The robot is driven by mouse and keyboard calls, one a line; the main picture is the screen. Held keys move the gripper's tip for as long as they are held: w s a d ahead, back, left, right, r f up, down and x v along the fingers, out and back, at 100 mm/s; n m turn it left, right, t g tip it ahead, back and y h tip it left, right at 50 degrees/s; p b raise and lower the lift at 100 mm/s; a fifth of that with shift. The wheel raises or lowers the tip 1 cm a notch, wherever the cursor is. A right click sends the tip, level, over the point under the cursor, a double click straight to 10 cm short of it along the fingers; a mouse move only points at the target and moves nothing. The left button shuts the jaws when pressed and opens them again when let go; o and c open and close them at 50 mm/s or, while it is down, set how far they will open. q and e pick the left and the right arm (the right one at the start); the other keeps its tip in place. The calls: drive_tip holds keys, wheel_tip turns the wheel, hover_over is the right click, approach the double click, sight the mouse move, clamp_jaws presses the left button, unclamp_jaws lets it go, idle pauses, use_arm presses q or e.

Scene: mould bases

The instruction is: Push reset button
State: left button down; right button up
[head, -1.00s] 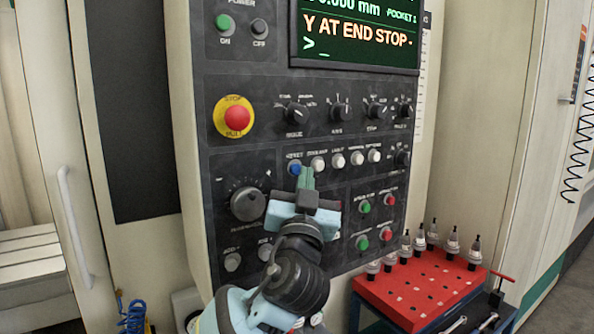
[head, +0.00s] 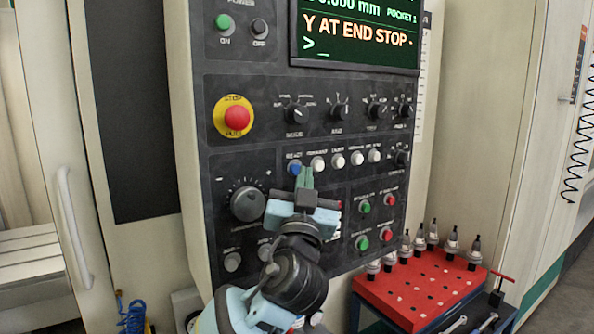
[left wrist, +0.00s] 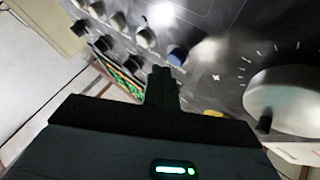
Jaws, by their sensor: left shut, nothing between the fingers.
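The reset button is the blue round button (head: 295,168) at the left end of a row of white buttons on the dark control panel (head: 330,260). It also shows in the left wrist view as a blue knob (left wrist: 178,55), just beyond my fingertips. My left gripper (head: 304,172) is shut and empty, its fingertips pointing up at the panel just right of and below the blue button. In the left wrist view the shut fingers (left wrist: 161,75) end close to the button. Whether they touch it I cannot tell. My right gripper is not in view.
A red stop button (head: 237,118) on a yellow plate sits up and left of the gripper. Rotary knobs, a large dial (head: 247,203) and green and red buttons surround it. The screen (head: 358,35) reads "Y AT END STOP". A red tool rack (head: 420,290) stands at lower right.

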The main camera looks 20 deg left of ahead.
use_arm(q)
drive_tip(key=shift+w+a, duration=0.2)
drive_tip(key=shift+w+a, duration=0.2)
drive_tip(key=shift+a, duration=0.1)
idle(0.9)
idle(0.4)
drive_tip(key=shift+s+d, duration=0.5)
drive_tip(key=shift+d, duration=0.1)
drive_tip(key=s+d, duration=0.1)
drive_tip(key=d, duration=0.1)
drive_tip(key=s+d, duration=0.2)
idle(0.4)
idle(0.6)
